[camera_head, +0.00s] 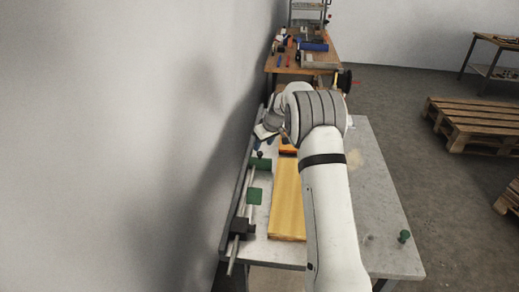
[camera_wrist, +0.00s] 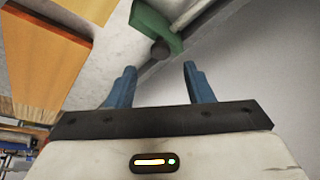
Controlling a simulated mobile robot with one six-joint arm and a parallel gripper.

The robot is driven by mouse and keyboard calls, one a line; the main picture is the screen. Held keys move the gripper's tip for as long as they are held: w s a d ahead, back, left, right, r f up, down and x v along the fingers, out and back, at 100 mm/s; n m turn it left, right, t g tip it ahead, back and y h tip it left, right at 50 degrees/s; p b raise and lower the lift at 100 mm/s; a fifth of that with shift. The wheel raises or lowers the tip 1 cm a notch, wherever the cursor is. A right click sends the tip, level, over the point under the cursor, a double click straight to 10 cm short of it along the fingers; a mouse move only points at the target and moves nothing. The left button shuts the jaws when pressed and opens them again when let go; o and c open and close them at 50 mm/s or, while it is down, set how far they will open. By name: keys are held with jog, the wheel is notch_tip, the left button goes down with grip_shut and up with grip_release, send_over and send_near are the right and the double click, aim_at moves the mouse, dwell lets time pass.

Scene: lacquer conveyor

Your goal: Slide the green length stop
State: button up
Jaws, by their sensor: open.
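A green block with a knob on top (camera_head: 260,163) sits on a metal rail (camera_head: 234,258) along the left side of the bench. A second green block (camera_head: 254,196) is nearer on the same rail; I cannot tell for sure which is the length stop. In the wrist view a green bracket (camera_wrist: 152,22) with a dark round knob (camera_wrist: 160,50) is at the top, on the rail. My gripper (camera_wrist: 157,74) is open and empty. Its blue fingertips are apart from the bracket, just short of the knob. In the head view my gripper (camera_head: 264,142) is near the far green block.
A yellow-orange board (camera_head: 287,205) lies on the grey bench (camera_head: 385,220), right of the rail. A black clamp (camera_head: 241,227) is at the rail's near end. A wall (camera_head: 130,150) runs close on the left.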

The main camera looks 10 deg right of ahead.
aim_at(260, 152)
jog(key=p+x, duration=0.1)
jog(key=x, duration=0.4)
grip_shut()
dwell(0.5)
